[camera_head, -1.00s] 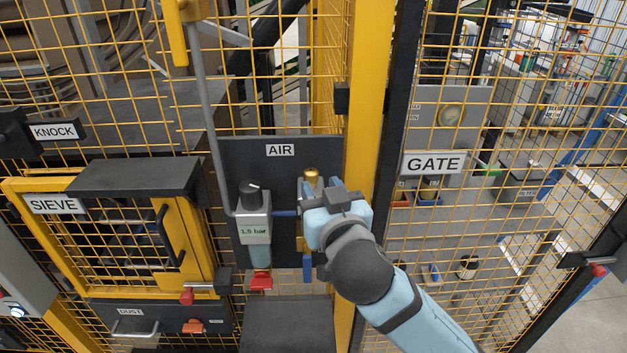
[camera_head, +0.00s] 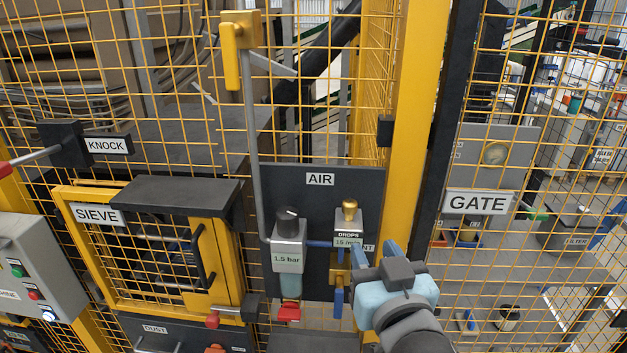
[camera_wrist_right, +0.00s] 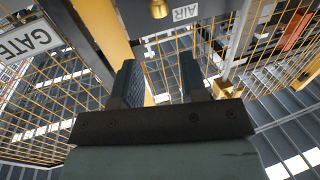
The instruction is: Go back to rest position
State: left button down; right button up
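My right gripper (camera_head: 376,254) is in the lower middle of the head view, in front of the yellow post and just right of the AIR panel (camera_head: 319,198). In the right wrist view its two fingers (camera_wrist_right: 160,85) stand apart with nothing between them, so it is open and empty. The brass-topped drops unit (camera_head: 348,226) on the panel is to the left of and above the fingers, apart from them. Its brass knob also shows at the top of the right wrist view (camera_wrist_right: 158,9). My left gripper is not in view.
A yellow mesh fence surrounds the panel. The pressure regulator (camera_head: 289,246) reads 1.5 bar. The SIEVE door (camera_head: 165,250) with its black handle is left, the GATE sign (camera_head: 477,203) right. A KNOCK lever (camera_head: 65,145) and a grey control box (camera_head: 38,275) stand at far left.

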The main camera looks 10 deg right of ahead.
notch_tip(320, 180, down, 23)
jog(key=n+g+y+p, duration=0.1)
jog(key=n+g+y, duration=0.2)
jog(key=n+g, duration=0.15)
jog(key=s+d+f+g, duration=0.1)
jog(key=s+f, duration=0.5)
jog(key=f, duration=0.2)
jog(key=s+d+f+m+g, duration=0.1)
jog(key=s+d+f, duration=0.1)
jog(key=s+f, duration=0.4)
notch_tip(320, 180, down, 3)
jog(key=shift+d+r+y+p, duration=0.1)
jog(key=shift+d+y+p, duration=0.2)
jog(key=shift+y+p, duration=0.1)
jog(key=shift+g, duration=0.25)
